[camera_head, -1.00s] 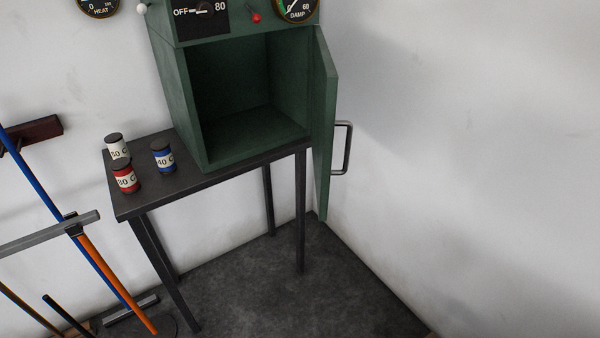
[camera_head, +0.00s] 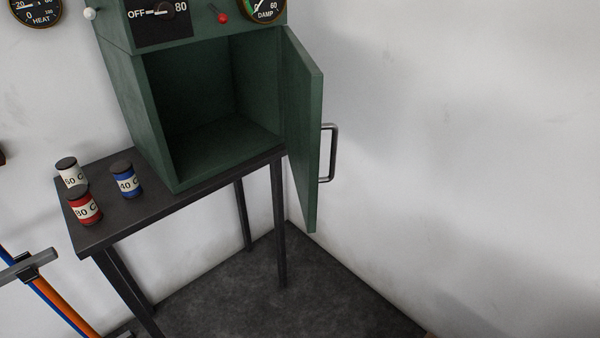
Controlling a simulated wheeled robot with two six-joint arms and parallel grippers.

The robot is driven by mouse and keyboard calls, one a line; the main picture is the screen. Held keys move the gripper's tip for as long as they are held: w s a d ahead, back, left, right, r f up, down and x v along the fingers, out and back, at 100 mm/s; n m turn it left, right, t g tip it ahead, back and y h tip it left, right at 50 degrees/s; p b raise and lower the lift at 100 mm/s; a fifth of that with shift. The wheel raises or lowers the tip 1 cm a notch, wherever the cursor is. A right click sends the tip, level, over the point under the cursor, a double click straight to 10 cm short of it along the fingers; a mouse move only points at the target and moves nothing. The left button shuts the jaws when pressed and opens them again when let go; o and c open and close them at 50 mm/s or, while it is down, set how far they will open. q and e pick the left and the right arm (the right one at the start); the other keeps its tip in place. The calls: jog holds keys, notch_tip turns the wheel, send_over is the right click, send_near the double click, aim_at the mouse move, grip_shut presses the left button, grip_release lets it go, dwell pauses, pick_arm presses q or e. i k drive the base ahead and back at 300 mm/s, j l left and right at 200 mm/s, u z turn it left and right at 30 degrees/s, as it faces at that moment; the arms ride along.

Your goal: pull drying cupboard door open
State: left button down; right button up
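The green drying cupboard (camera_head: 122,90) stands on a dark table in the head view, with its inside showing and empty. Its door (camera_head: 309,150) is hinged on the right and stands wide open, swung out toward the front right. A metal bar handle (camera_head: 333,153) is on the door's outer face, near the white wall. Neither of my grippers is in view, and nothing touches the door or handle.
The dark table (camera_head: 190,199) carries a white can (camera_head: 71,172), a red can (camera_head: 84,207) and a blue can (camera_head: 126,180) at its left. Long-handled tools (camera_head: 50,295) lean at the lower left. The dark floor (camera_head: 290,310) right of the table is clear.

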aim_at(302, 80)
jog(key=k+l+z, duration=0.15)
jog(key=z, duration=0.3)
jog(key=k+l+z, duration=0.2)
jog(key=z, duration=0.3)
